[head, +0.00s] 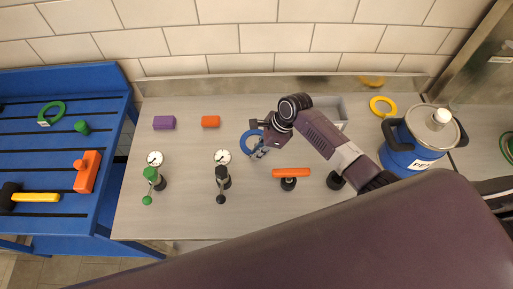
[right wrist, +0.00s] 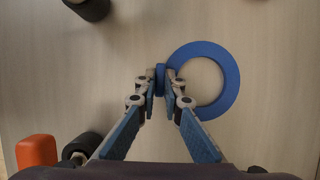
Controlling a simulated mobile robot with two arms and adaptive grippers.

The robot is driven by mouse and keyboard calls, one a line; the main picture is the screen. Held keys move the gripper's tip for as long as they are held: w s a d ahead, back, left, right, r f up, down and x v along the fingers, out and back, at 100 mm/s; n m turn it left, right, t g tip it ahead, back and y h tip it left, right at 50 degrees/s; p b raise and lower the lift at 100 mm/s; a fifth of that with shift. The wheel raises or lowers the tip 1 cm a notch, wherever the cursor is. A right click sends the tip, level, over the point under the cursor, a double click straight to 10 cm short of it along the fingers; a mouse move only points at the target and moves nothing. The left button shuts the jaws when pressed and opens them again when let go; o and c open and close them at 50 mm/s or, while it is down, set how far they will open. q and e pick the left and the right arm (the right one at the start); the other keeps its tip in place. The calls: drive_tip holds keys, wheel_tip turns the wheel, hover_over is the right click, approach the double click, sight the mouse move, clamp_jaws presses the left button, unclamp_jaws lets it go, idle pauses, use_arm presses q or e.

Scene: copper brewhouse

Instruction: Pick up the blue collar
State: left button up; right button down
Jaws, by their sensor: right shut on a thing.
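The blue collar (head: 243,143) is a flat blue ring on the grey bench in the head view, partly hidden by my right gripper (head: 260,150). In the right wrist view the collar (right wrist: 232,82) lies right of centre, with a small blue tab on its left side. My right gripper (right wrist: 161,84) has its fingertips shut on that tab. I cannot tell whether the ring is clear of the bench. My left gripper is not in view.
A black-handled valve (head: 222,173) and an orange-handled one (head: 291,173) stand in front. A purple block (head: 164,123) and an orange block (head: 210,122) lie to the left. A grey bin (head: 335,108), a yellow ring (head: 383,98) and a blue pot (head: 400,158) are to the right.

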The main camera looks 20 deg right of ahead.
wheel_tip(320, 180, up, 20)
drive_tip(key=shift+b, duration=0.4)
idle(0.4)
